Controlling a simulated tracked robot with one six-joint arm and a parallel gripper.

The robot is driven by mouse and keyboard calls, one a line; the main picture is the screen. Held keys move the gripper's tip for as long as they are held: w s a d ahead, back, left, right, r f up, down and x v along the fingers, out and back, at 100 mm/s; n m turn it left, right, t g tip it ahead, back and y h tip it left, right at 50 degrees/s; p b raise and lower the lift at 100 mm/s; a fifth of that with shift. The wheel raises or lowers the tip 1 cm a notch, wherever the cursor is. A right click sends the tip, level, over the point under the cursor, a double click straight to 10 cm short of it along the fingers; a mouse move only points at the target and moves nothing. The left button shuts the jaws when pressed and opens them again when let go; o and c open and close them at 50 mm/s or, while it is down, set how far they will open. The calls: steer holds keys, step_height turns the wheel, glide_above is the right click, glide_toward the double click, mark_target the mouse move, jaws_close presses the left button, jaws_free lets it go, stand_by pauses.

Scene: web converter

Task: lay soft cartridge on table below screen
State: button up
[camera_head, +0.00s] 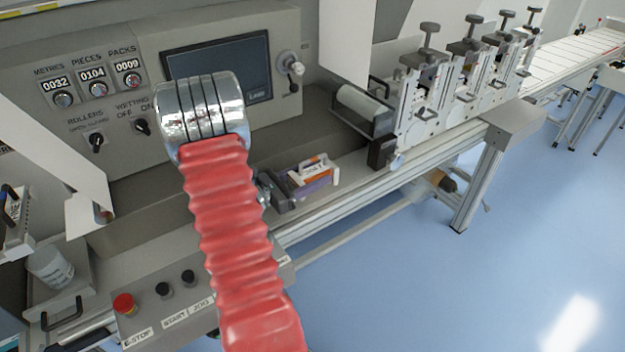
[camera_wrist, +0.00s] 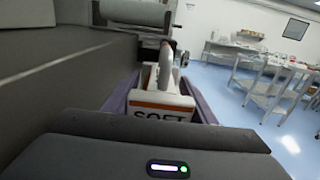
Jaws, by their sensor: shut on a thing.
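The soft cartridge (camera_head: 308,170) is white with an orange stripe and a handle. In the wrist view the cartridge (camera_wrist: 160,100) shows the letters "SOFT" and sits between purple finger pads. My gripper (camera_head: 312,184) is shut on it, just above or at the grey table ledge (camera_head: 352,161); I cannot tell whether the cartridge touches the ledge. The screen (camera_head: 218,67) is dark and set in the grey panel up and to the left of the gripper. My red ribbed arm sleeve hides part of the panel and table.
A grey roller (camera_head: 364,108) lies right of the screen, beside a row of upright clamp units (camera_head: 425,90). The E-stop button (camera_head: 124,303) and other buttons are at the lower left front. A white container (camera_head: 50,266) stands at the left. Open blue floor lies to the right.

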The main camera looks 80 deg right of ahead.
mark_target(294, 187)
steer(key=shift+f, duration=0.7)
steer(key=o, duration=1.4)
steer(key=shift+f, duration=0.1)
steer(key=shift+w+a, duration=0.35)
steer(key=v, duration=1.1)
